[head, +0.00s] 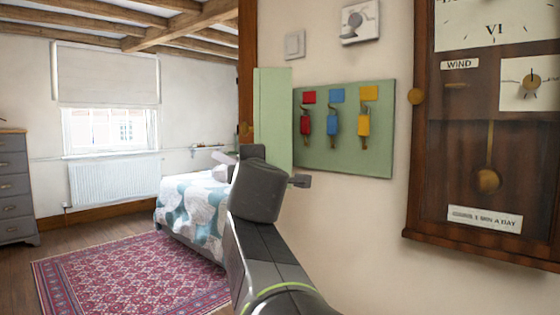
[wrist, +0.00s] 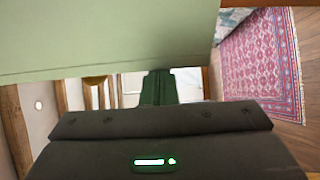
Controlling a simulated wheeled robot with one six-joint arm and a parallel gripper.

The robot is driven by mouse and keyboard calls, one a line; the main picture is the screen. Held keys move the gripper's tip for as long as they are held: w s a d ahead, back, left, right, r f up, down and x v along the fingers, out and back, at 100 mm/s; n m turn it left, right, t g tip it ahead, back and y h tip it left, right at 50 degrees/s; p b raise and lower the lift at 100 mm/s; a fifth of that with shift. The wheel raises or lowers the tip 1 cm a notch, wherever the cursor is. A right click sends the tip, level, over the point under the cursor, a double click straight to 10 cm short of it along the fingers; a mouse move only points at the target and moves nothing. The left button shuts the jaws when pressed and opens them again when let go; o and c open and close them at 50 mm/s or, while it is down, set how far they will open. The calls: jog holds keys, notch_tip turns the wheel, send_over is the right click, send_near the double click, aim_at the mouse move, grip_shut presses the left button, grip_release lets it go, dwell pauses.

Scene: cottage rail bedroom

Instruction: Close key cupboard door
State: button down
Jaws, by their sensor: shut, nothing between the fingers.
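The key cupboard's green back board (head: 345,150) is on the wall, with red, blue and yellow key sets hanging in a row under matching colour tags. In the wrist view the green panel, which looks like the door (wrist: 110,35), fills the upper left, close to my gripper. My gripper (wrist: 158,75) is shut and empty, its fingers by the panel's lower edge. I cannot tell whether they touch.
A dark wooden wall clock (head: 465,130) hangs right of the cupboard. A switch (head: 294,45) and a metal fitting (head: 360,21) are above it. A bed (head: 190,205), patterned rug (head: 125,270) and grey drawers (head: 14,185) are to the left, with open floor between.

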jog(key=w+d+p, duration=0.2)
jog(key=d+p, duration=0.5)
jog(key=d, duration=0.6)
jog(key=w+d+n+y+p, duration=0.1)
jog(key=w+d+p, duration=0.1)
jog(key=d+p, duration=0.6)
jog(key=shift+w+d+r, duration=0.15)
jog(key=shift+d, duration=2.85)
